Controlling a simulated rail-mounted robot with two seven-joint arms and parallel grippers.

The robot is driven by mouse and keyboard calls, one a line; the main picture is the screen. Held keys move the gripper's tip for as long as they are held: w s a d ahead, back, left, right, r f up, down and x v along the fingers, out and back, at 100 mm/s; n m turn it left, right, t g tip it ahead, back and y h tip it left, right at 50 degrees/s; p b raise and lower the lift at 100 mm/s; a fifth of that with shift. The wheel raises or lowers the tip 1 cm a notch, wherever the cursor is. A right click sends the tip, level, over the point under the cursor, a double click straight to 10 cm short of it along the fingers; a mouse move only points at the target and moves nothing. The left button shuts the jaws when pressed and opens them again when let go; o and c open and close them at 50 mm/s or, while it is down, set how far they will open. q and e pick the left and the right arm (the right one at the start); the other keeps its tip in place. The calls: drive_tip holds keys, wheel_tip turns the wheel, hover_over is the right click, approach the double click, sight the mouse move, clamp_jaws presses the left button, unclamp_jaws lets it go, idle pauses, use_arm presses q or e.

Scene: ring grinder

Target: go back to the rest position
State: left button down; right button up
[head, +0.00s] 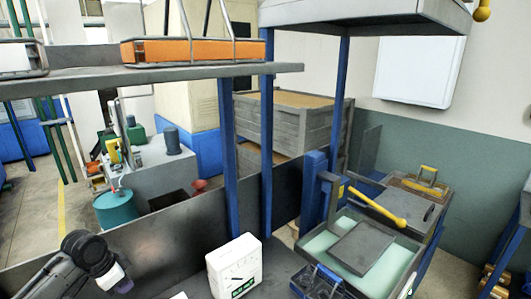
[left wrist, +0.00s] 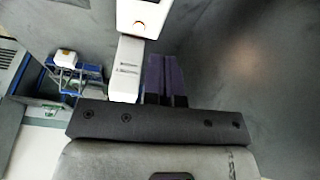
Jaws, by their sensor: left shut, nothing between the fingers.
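My left arm comes in at the lower left of the head view, over the dark worktop. Its gripper (head: 122,286) is small there and partly cut off by the bottom edge. In the left wrist view the two dark purple fingers of my left gripper (left wrist: 165,75) lie side by side, shut, with nothing seen between them. My right gripper is in neither view.
A white box with a dial and green marks (head: 236,268) stands on the worktop right of my left gripper. A basin of pale green liquid (head: 397,260) with a yellow-handled lever (head: 377,207) is further right. Blue posts (head: 229,150) and a grey shelf (head: 180,73) rise behind.

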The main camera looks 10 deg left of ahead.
use_arm(q)
drive_tip(key=w+d+r+n+t+y, duration=0.1)
drive_tip(key=d+r+t+y, duration=0.15)
drive_tip(key=r, duration=0.35)
drive_tip(key=w+d+r+t+y, duration=0.1)
drive_tip(key=r+t+y, duration=0.15)
drive_tip(key=r, duration=0.25)
drive_tip(key=s+d+t, duration=0.5)
drive_tip(key=d, duration=0.5)
drive_tip(key=s+d+f+n+g+h, duration=0.1)
drive_tip(key=s+d+f+g, duration=0.1)
drive_tip(key=s+f, duration=0.8)
drive_tip(key=s+d+f+n+g+h, duration=0.1)
drive_tip(key=s+f+g, duration=0.3)
drive_tip(key=s+f, duration=0.6)
drive_tip(key=s+d+f+n+g+h, duration=0.1)
drive_tip(key=s+d+f+n+g, duration=0.1)
drive_tip(key=s+f, duration=0.8)
drive_tip(key=shift+s+d+f+g, duration=0.15)
drive_tip(key=shift+s+d, duration=0.15)
drive_tip(key=shift+s, duration=0.55)
drive_tip(key=shift+s+d+f+g, duration=0.1)
drive_tip(key=shift+s+d, duration=0.2)
drive_tip(key=shift+s, duration=0.6)
drive_tip(key=shift+s+d+f+g, duration=0.15)
drive_tip(key=shift+s+d, duration=0.15)
drive_tip(key=shift+s, duration=0.55)
wheel_tip(320, 180, up, 27)
drive_tip(key=p, duration=2.7)
